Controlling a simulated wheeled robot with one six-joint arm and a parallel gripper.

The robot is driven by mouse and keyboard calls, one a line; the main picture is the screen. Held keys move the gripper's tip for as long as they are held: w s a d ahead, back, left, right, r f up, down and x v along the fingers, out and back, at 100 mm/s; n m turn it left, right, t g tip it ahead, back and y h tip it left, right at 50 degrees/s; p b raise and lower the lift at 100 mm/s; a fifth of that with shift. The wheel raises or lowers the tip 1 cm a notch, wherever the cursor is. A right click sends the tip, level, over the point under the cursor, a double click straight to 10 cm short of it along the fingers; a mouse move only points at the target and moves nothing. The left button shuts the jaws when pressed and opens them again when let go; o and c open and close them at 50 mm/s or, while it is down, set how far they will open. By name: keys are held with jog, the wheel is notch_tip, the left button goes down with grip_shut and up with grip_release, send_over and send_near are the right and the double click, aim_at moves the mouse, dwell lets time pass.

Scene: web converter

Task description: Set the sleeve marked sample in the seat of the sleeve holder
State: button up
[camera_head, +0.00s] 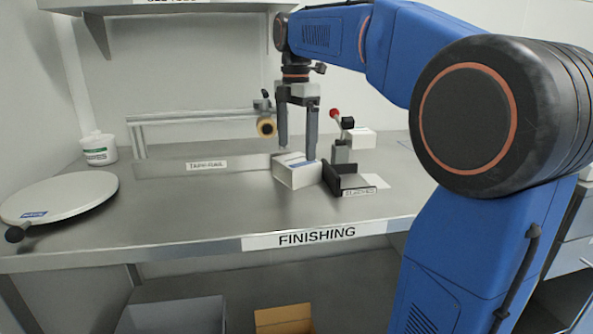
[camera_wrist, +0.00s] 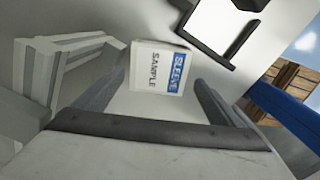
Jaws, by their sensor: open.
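The sleeve (camera_head: 293,174) is a small white box on the bench, with a blue-and-white label on top. In the wrist view the sleeve (camera_wrist: 150,72) shows the words SLEEVE and SAMPLE. My gripper (camera_head: 297,152) points down at the sleeve, its two fingers apart and empty. In the wrist view the fingers of my gripper (camera_wrist: 160,88) appear on either side of the sleeve; whether they touch it I cannot tell. A dark, low-walled holder (camera_head: 350,181), its front label partly legible, stands just right of the sleeve; it also shows in the wrist view (camera_wrist: 232,50).
A labelled metal rail (camera_head: 205,166) runs behind on the left. A red-knobbed lever device (camera_head: 346,128) stands behind the holder. A round white plate (camera_head: 60,199) and a tub (camera_head: 98,149) are at far left. The bench front, marked FINISHING (camera_head: 316,236), is clear.

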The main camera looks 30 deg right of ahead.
aim_at(296, 160)
jog(key=shift+w+d+f, duration=0.1)
jog(key=shift+f, duration=1.3)
jog(key=shift+w+d+f, duration=0.1)
jog(key=shift+f, duration=1.3)
jog(key=c, duration=0.9)
jog(key=shift+r, duration=0.15)
jog(key=shift+r, duration=1.45)
jog(key=shift+s+a+r, duration=0.15)
jog(key=shift+s+r, duration=0.05)
jog(key=shift+s, duration=0.15)
jog(key=s+a, duration=0.1)
jog(key=s, duration=0.4)
jog(key=s+a, duration=0.2)
jog(key=s, duration=0.4)
jog(key=s+a, duration=0.1)
jog(key=s, duration=0.4)
jog(key=shift+s+a, duration=0.4)
